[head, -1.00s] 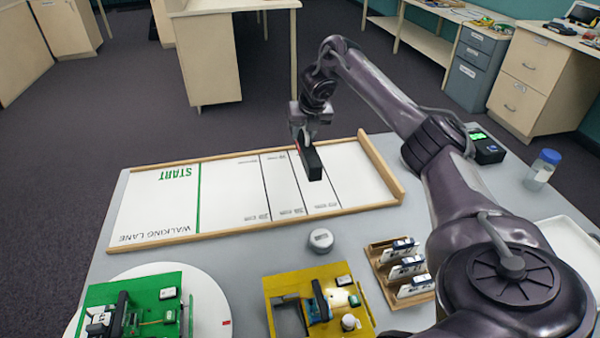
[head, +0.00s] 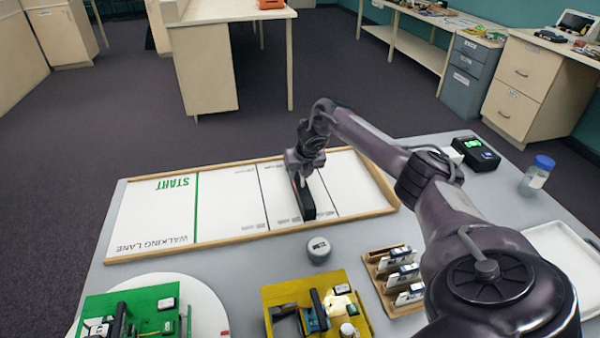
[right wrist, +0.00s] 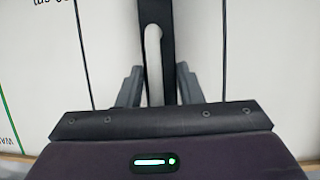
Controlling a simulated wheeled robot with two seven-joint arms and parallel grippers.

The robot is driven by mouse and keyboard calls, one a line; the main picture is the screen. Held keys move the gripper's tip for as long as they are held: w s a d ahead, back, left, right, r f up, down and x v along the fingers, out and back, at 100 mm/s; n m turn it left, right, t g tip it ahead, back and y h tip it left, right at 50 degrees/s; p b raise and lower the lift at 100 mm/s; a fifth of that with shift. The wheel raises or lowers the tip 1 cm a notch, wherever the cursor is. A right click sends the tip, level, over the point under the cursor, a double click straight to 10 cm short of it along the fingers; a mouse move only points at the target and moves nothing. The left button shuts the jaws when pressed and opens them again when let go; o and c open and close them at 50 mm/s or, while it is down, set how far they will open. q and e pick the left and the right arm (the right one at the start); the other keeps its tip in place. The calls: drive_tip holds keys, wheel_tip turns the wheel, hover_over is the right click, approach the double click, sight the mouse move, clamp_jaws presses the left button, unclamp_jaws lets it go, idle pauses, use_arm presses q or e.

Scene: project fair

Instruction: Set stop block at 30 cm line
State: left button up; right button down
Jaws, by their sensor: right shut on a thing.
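The long black stop block (head: 305,203) stands over the white walking lane (head: 228,208), lying across it. My right gripper (head: 301,176) is shut on its far part, and the block is at or just above the lane surface; I cannot tell if it touches. The line labels are upside down and too small to read surely. In the right wrist view the block (right wrist: 153,12) runs between the fingers (right wrist: 159,88). My left gripper is out of view.
The lane has a wooden rim (head: 215,245). A small round grey-white object (head: 318,249) sits in front of it. A yellow board (head: 290,293), green board (head: 155,300) and wooden card rack (head: 378,262) stand nearer. A blue-capped jar (head: 537,175) and black device (head: 477,153) are at right.

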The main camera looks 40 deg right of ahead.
drive_tip(key=c, duration=1)
unclamp_jaws()
drive_tip(key=shift+s+r, duration=0.1)
drive_tip(key=shift+r, duration=0.3)
drive_tip(key=v, duration=1.1)
drive_tip(key=shift+s+r, duration=0.1)
drive_tip(key=shift+r, duration=0.05)
